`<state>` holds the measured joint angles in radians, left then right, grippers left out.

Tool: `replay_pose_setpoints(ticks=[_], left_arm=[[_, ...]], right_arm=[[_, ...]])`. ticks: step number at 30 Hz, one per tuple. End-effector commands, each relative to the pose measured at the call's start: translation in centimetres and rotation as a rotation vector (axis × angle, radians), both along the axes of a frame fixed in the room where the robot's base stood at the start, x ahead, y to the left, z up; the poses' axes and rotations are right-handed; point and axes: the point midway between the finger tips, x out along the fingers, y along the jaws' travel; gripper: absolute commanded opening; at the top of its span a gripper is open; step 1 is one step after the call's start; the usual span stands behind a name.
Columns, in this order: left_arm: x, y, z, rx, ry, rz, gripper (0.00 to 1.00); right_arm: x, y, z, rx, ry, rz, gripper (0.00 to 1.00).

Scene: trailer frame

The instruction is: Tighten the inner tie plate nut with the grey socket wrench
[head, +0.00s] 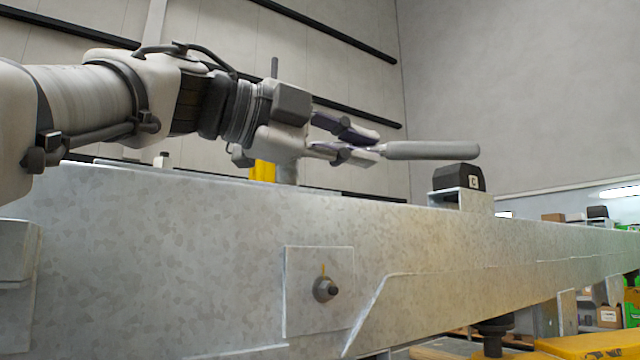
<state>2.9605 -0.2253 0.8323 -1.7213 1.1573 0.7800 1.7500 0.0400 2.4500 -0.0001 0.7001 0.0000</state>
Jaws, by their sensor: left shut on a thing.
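My left gripper (362,150) is shut on the grey socket wrench (430,150), above the top edge of the galvanized trailer beam (190,230). The wrench's grey handle lies nearly level and points right; I cannot make out its socket end. A square tie plate (305,265) sits on the beam's near face. A dark nut with a bolt end (325,289) stands out from this plate, with a small orange mark above it. The gripper and wrench are up and clear of this nut. I cannot tell whether it is the inner one. My right gripper is out of view.
A black block marked C (457,178) sits on a bracket at the beam's top, just below the wrench handle's end. A yellow part (262,171) shows behind the beam. Boxes (608,315) and green bins stand far right. The space above the beam at right is free.

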Motion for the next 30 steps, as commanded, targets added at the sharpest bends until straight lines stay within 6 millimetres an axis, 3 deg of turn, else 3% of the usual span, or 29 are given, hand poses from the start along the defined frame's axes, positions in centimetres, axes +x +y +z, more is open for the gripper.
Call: replay_pose_setpoints(ticks=[4,8,30], left_arm=[[0.8,-0.3,-0.5,-0.001,-0.006,0.113,0.0],[1.5,-0.2,0.1,-0.002,-0.002,0.187,0.0],[-0.1,0.1,0.3,-0.003,0.002,-0.012,0.0]], right_arm=[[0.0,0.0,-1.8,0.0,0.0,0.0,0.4],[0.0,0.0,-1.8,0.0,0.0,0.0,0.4],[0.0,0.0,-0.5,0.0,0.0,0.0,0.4]])
